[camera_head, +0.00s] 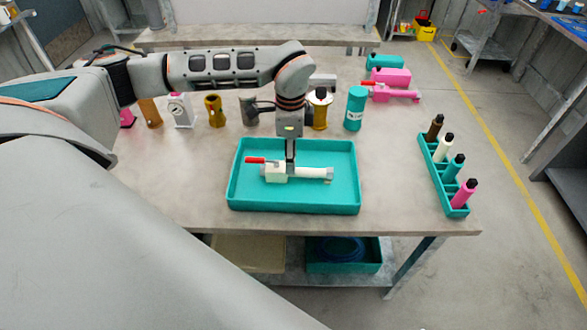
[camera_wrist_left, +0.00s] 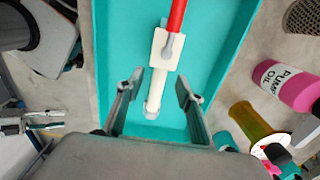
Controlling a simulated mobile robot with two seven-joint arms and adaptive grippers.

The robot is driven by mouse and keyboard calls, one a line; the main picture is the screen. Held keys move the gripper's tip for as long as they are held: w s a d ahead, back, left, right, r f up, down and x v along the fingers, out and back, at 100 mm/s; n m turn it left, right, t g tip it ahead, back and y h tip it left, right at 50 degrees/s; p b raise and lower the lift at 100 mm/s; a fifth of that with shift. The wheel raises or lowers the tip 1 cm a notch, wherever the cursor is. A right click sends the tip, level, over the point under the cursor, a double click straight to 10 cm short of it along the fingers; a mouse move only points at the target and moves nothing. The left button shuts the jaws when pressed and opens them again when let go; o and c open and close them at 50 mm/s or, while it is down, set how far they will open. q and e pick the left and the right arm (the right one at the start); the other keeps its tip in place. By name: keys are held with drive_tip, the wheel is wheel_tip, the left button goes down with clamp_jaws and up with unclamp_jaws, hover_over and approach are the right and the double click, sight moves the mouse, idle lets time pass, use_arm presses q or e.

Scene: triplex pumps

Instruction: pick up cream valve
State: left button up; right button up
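The cream valve (camera_head: 277,172) lies in the teal tray (camera_head: 240,200) on the table, with its red handle pointing left in the head view. In the left wrist view the valve (camera_wrist_left: 160,52) shows its square cream body, red handle and a cream pipe ending in a nut. My left gripper (camera_head: 290,163) points straight down over the valve. Its fingers are open in the left wrist view (camera_wrist_left: 159,88), one on each side of the pipe; whether they touch it cannot be told.
A teal rack (camera_head: 440,172) with several coloured bottles stands on the right of the table. A teal can (camera_head: 355,108), a gold part (camera_head: 214,110) and a pink valve (camera_head: 392,94) stand behind the tray. Bare table lies between tray and rack.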

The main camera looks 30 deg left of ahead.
use_arm(q)
drive_tip(key=shift+w+f, duration=0.1)
drive_tip(key=shift+f, duration=2.7)
clamp_jaws()
drive_tip(key=shift+r, duration=0.1)
